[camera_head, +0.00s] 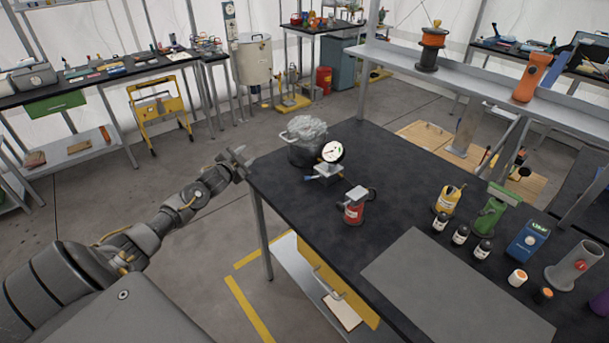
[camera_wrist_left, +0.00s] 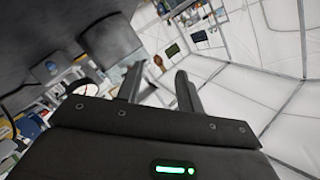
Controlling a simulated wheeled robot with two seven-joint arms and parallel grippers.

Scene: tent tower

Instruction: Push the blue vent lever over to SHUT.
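A small blue piece (camera_head: 310,178), which looks like the vent lever, sticks out to the left of a gauge block (camera_head: 327,171) on the dark workbench (camera_head: 390,165). A round white dial (camera_head: 332,151) stands above the block. The lever is too small to read its position, and no SHUT mark is legible. My left gripper (camera_head: 238,157) is at the bench's left corner, left of the lever and apart from it. In the left wrist view its fingers (camera_wrist_left: 158,82) stand apart with nothing between them. My right gripper is not in view.
A foil-topped dark pot (camera_head: 305,145) stands just behind the block. A red canister (camera_head: 354,210) stands in front of it. Several bottles and tools fill the bench's right side, beside a grey mat (camera_head: 450,290). The bench's left edge lies between gripper and block.

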